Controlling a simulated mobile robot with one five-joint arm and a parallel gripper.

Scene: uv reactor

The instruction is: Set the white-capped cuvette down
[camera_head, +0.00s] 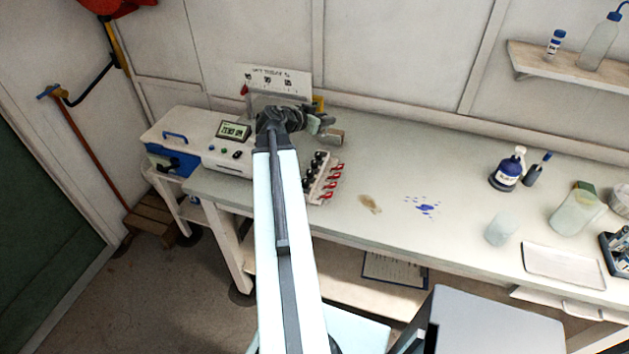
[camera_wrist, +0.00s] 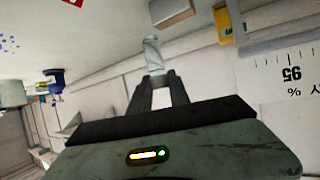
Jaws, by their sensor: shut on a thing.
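My gripper (camera_wrist: 157,84) is shut on the cuvette (camera_wrist: 153,55), a small pale, translucent piece that sticks out beyond the fingertips in the wrist view. Its white cap cannot be told apart clearly at this size. In the head view my gripper (camera_head: 317,122) is over the back left of the bench, right of the white instrument. The cuvette is too small there to make out surely. Whether it touches the bench cannot be told.
A small tan block (camera_head: 331,136) is close by the gripper. A rack (camera_head: 318,180) of black- and red-topped items stands nearer the front. The white instrument (camera_head: 205,141) is left. Brown (camera_head: 370,203) and blue (camera_head: 424,208) stains mark the otherwise clear middle bench.

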